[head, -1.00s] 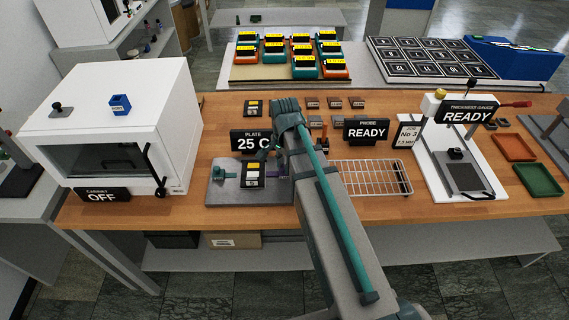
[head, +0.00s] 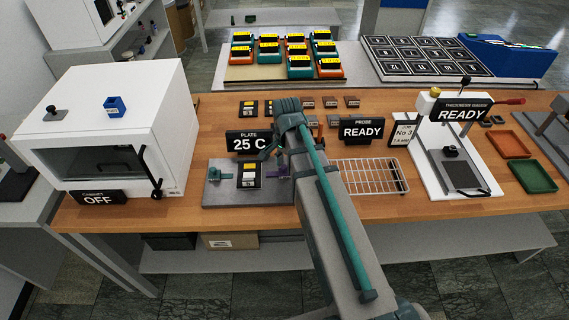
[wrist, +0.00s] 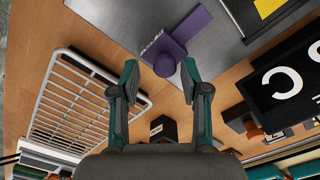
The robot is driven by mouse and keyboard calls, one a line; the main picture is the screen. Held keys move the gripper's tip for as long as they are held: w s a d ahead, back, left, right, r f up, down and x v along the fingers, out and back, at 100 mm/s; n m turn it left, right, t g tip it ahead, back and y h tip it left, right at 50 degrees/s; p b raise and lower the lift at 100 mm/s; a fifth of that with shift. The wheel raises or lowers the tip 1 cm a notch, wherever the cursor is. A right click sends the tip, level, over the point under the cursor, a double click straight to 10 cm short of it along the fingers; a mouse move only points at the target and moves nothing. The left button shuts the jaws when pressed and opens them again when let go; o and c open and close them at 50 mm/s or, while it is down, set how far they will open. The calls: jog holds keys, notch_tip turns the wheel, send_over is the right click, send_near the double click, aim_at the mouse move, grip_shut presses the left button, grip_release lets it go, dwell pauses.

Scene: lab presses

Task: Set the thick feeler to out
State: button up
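A grey steel plate (head: 222,190) lies at the front of the bench with a teal feeler (head: 220,174) on its left and a purple feeler (head: 279,172) on its right. The purple feeler also shows in the wrist view (wrist: 178,47), a round knob on a flat block at the plate's edge, with lettering too small to read. Which feeler is the thick one I cannot tell. My gripper (wrist: 160,77) is open and empty, its fingertips either side of the purple knob in the picture; whether they touch it is unclear. In the head view my arm hides most of my gripper.
A "25 C" sign (head: 247,142) stands behind the plate and shows close on the right in the wrist view. A wire rack (head: 366,177) lies to the right. A dark card (head: 250,182) lies on the plate. The white cabinet (head: 110,115) stands at left.

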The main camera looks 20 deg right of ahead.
aim_at(286, 166)
jog(key=shift+a+r, duration=0.1)
jog(key=shift+r, duration=0.2)
notch_tip(286, 166, up, 11)
jog(key=shift+r, duration=0.2)
dwell(0.4)
dwell(0.4)
